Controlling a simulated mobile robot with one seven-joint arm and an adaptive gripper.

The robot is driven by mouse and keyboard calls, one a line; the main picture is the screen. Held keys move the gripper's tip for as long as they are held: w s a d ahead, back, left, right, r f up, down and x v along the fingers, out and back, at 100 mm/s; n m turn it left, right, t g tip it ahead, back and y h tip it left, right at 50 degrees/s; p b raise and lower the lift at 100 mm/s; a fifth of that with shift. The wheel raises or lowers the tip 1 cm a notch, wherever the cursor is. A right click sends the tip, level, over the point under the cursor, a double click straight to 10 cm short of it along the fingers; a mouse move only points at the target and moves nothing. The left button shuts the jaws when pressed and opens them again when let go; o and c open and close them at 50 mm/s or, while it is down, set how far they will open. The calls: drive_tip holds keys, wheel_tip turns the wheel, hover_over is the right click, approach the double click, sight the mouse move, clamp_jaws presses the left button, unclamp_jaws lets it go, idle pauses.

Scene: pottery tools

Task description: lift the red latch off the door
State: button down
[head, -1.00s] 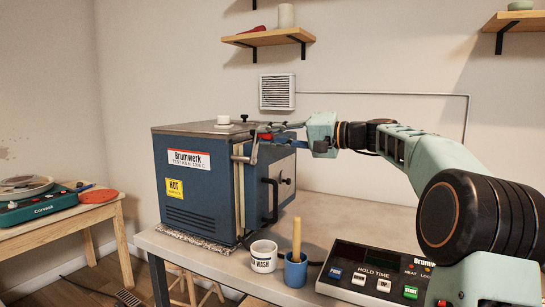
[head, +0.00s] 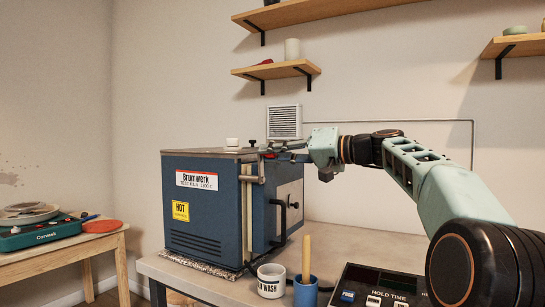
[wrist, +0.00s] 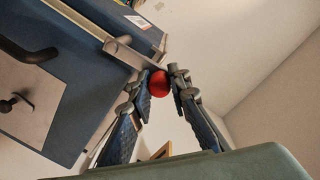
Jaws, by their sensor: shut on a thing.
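The blue kiln (head: 205,225) stands on the bench with its door (head: 291,198) closed, as far as I can see. The metal latch lever (head: 261,170) is at the upper front edge of the kiln; it also shows in the wrist view (wrist: 123,53). Its red knob (wrist: 158,83) sits between my fingertips. My gripper (head: 269,153) is shut on this red knob, and the lever reaches from it toward the kiln edge. In the head view the fingers partly hide the knob. I cannot tell whether the lever is clear of its catch.
A black door handle (head: 283,218) sticks out below the latch. A white cup (head: 271,284), a blue cup (head: 305,293) with a wooden handle and a control box (head: 375,287) stand in front. Wall shelves (head: 277,71) hang above. The bench right of the kiln is clear.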

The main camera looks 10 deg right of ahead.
drive_tip(key=shift+f, duration=0.1)
drive_tip(key=c, duration=1.8)
unclamp_jaws()
drive_tip(key=v, duration=1.2)
